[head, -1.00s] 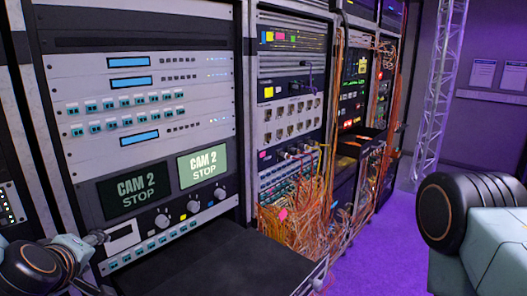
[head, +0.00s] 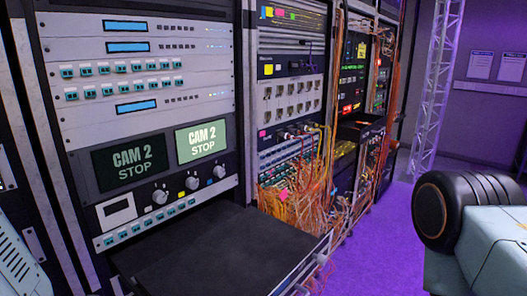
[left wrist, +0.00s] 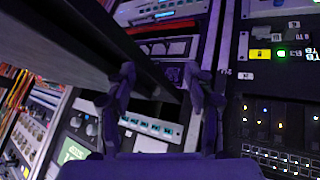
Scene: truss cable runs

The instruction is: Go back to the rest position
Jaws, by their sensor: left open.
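My left gripper (left wrist: 163,95) shows in the left wrist view, with its two dark fingers apart and nothing seen between them. Behind the fingers are a dark flat panel or shelf edge and rack equipment, seen at a tilt. My left gripper is not in the head view, where only a pale part sits at the lower left edge. A dark round joint and pale link of my right arm stand at the right of the head view. My right gripper is out of view.
A grey rack with two CAM 2 STOP screens (head: 203,142) fills the left of the head view. A black shelf (head: 215,255) juts out below it. Orange cables (head: 300,205) hang from the neighbouring rack. Purple floor (head: 385,245) is clear before a metal truss (head: 437,90).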

